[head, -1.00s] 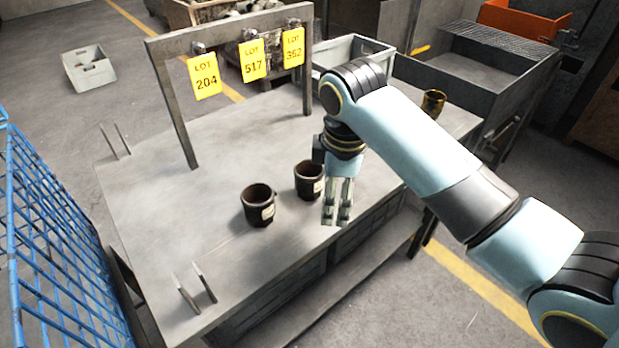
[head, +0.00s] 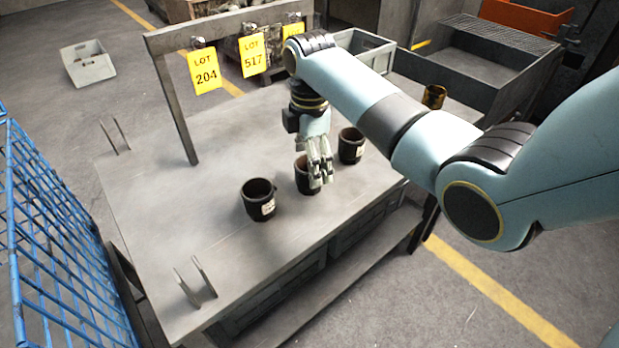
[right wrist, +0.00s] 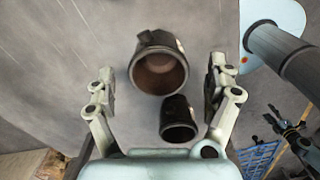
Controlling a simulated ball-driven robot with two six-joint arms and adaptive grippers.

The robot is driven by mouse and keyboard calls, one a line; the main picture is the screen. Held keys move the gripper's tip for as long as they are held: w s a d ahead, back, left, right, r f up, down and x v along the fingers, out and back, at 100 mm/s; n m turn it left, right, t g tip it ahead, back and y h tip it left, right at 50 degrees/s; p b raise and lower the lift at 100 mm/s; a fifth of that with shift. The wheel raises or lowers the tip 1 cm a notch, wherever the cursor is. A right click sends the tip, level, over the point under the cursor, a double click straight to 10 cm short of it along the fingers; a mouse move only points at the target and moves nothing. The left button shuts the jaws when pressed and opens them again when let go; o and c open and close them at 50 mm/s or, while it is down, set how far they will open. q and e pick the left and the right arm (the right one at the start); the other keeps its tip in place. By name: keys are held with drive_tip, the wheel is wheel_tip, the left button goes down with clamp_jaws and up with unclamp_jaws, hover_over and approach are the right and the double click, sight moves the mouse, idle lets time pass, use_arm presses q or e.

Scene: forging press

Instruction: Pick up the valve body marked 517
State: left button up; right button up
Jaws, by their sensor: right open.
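Three dark cup-shaped valve bodies stand upright on the grey table: the left one (head: 259,200), the middle one (head: 302,176) and the right one (head: 352,146). Their pale labels are too small to read. My right gripper (head: 318,182) is open, pointing down at the middle body and partly covering it. In the right wrist view, my open right fingers (right wrist: 162,85) stand to either side of a large open-mouthed body (right wrist: 158,68); a smaller-looking one (right wrist: 179,122) is below it. Contact cannot be told. A dark linkage at that view's right edge may be my left gripper.
A metal frame (head: 178,110) at the table's back carries yellow tags LOT 204 (head: 205,72) and LOT 517 (head: 253,55); a third is mostly hidden. Upright plates (head: 196,282) stand at the front left corner. A blue cage (head: 60,240) is left.

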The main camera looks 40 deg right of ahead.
wheel_tip(320, 180, down, 4)
drive_tip(key=shift+f, duration=0.1)
drive_tip(key=c, duration=1.6)
